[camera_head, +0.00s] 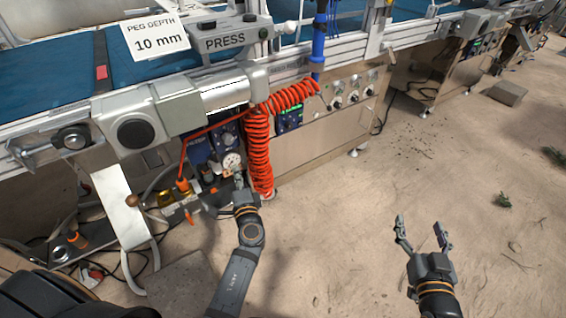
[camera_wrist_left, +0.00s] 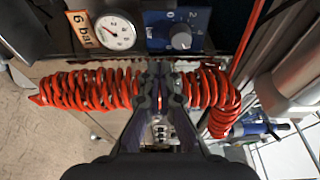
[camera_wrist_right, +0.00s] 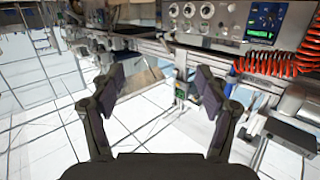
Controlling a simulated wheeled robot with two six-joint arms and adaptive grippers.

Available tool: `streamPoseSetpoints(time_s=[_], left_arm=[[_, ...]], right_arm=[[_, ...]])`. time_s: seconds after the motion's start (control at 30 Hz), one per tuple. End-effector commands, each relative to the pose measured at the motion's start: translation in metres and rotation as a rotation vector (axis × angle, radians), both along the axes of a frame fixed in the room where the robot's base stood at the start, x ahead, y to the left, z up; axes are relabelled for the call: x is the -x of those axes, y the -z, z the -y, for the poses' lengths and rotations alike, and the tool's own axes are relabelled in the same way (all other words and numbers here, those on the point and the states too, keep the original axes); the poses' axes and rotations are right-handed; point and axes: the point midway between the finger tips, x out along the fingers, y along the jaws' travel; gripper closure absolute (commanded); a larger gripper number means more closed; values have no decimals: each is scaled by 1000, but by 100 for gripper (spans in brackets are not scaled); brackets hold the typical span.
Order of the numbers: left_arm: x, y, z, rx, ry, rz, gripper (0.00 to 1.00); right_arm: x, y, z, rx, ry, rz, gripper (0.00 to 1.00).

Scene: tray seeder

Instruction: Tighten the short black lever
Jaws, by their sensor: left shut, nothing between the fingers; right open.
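I cannot pick out the short black lever with certainty. My left gripper (camera_head: 239,178) is shut and empty, just below the round pressure gauge (camera_head: 231,162) and beside the red coiled hose (camera_head: 258,150). In the left wrist view its closed fingers (camera_wrist_left: 160,82) are in front of the hose, with the gauge (camera_wrist_left: 115,32) and a blue dial panel (camera_wrist_left: 178,30) beyond. My right gripper (camera_head: 422,232) is open and empty above the floor, well away from the machine.
A steel control box (camera_head: 345,110) with several knobs stands right of the hose. A white card reading 10 mm (camera_head: 155,38) is at top left. Cables, brass fittings and a hanging metal plate (camera_head: 120,205) crowd the lower left. The floor (camera_head: 400,185) at right is mostly clear.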

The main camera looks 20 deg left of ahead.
Motion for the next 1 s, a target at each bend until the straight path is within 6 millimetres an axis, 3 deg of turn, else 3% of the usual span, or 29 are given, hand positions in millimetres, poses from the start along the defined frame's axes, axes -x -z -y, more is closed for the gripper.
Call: streamPoseSetpoints(time_s=[0.43, 0.7, 0.93, 1.0], left_arm=[[-6, -4, -4, -9, -1, 7, 100], [-48, -4, -33, -11, -1, 7, 100], [-86, -3, -59, -9, -3, 6, 100], [-73, -3, -65, -9, -3, 2, 100]], right_arm=[[1, -3, 0, -1, -1, 2, 25], [0, -2, 0, 0, 0, 7, 25], [-8, -49, 1, 5, 4, 193, 25], [-6, -35, 1, 3, 4, 130, 25]])
